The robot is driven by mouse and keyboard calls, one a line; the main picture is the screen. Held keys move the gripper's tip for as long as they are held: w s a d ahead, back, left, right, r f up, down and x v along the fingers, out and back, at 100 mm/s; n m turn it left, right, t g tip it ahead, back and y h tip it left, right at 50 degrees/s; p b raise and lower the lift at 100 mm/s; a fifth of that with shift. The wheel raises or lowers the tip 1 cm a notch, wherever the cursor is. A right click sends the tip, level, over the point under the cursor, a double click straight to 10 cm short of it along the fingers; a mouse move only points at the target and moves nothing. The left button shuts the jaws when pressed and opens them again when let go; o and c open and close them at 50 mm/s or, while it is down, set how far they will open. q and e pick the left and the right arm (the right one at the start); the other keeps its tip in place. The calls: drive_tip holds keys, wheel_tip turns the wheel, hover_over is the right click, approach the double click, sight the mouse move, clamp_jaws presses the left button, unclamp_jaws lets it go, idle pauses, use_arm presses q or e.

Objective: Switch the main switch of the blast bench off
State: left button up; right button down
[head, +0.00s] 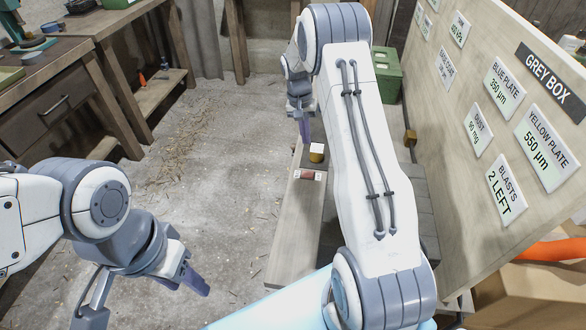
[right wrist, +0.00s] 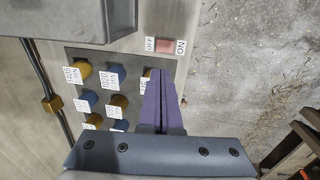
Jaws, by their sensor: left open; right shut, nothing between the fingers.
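The main switch (right wrist: 163,46) is a small reddish rocker on the bench panel, between an OFF label on its left and an ON label on its right in the right wrist view. I cannot tell which side is pressed down. It also shows in the head view (head: 308,175) on the narrow end of the blast bench (head: 292,222). My right gripper (right wrist: 158,73) is shut and empty, its purple fingertips a short way from the switch, over the panel. My left gripper (head: 197,283) hangs over the floor at the lower left, away from the bench, open and empty.
Several yellow and blue knobs (right wrist: 88,101) with white labels sit beside the right fingers. A grey housing (right wrist: 80,18) stands next to the switch. A sign board (head: 470,130) stands right of my right arm. A wooden workbench (head: 60,95) is at the left; the floor between is open.

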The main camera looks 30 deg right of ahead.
drive_tip(key=p, duration=0.2)
approach(310, 174)
drive_tip(key=f, duration=0.4)
drive_tip(key=d+f, duration=0.1)
drive_tip(key=f, duration=0.1)
drive_tip(key=shift+s+f, duration=0.25)
drive_tip(key=shift+f, duration=0.15)
drive_tip(key=shift+a, duration=0.15)
